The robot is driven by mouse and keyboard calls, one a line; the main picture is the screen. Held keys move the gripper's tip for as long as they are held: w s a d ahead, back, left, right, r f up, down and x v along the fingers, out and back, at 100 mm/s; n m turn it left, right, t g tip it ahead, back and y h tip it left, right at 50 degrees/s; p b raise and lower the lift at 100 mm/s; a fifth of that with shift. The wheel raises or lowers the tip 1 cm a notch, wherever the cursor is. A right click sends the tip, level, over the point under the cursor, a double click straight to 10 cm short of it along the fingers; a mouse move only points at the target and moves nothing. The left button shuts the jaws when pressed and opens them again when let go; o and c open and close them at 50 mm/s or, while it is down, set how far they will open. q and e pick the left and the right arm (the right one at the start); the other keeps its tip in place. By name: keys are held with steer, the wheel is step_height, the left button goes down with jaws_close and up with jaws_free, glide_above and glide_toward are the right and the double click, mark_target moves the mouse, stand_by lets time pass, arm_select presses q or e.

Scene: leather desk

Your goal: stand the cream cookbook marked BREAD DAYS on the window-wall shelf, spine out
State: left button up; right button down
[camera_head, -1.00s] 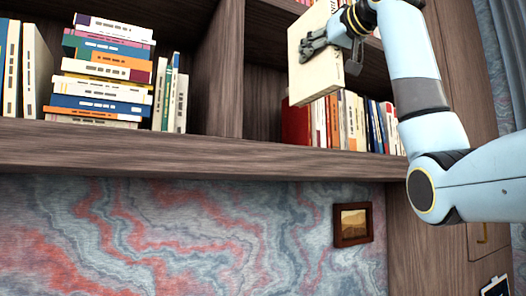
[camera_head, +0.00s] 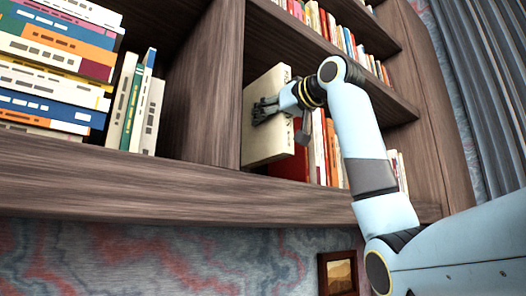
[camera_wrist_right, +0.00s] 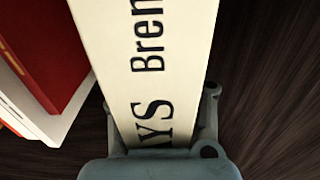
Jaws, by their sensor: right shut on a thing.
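The cream cookbook (camera_head: 268,132) is upright, slightly tilted, at the left end of the right shelf compartment in the head view, close beside the upright divider. My right gripper (camera_head: 265,111) is shut on it. In the right wrist view the cookbook's spine (camera_wrist_right: 147,70) faces the camera, with "YS" and "Bren" readable; the rest of the lettering is hidden. The gripper (camera_wrist_right: 160,150) shows at the bottom around the spine. I cannot tell whether the book's lower edge touches the shelf board (camera_head: 200,185). My left gripper is not in view.
A red book (camera_head: 290,165) and other books stand just right of the cookbook; the red one also shows in the wrist view (camera_wrist_right: 45,50). The wooden divider (camera_head: 208,90) is on the left. A small framed picture (camera_head: 341,276) hangs below.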

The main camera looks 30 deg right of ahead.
mark_target(265, 162)
steer(key=shift+w+d+f, duration=0.1)
steer(key=shift+w+f, duration=0.15)
steer(key=shift+f, duration=0.3)
steer(key=shift+w+f, duration=0.25)
steer(key=shift+f, duration=0.25)
step_height(265, 162, down, 3)
steer(key=shift+f, duration=0.15)
steer(key=shift+s+f, duration=0.15)
steer(key=shift+s, duration=0.05)
steer(key=shift+w+f, duration=0.1)
steer(key=shift+w, duration=0.1)
steer(key=shift+f, duration=0.1)
steer(key=c, duration=1)
jaws_free()
steer(key=shift+s, duration=0.15)
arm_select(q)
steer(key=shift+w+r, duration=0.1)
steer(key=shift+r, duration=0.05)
arm_select(e)
steer(key=shift+o, duration=0.2)
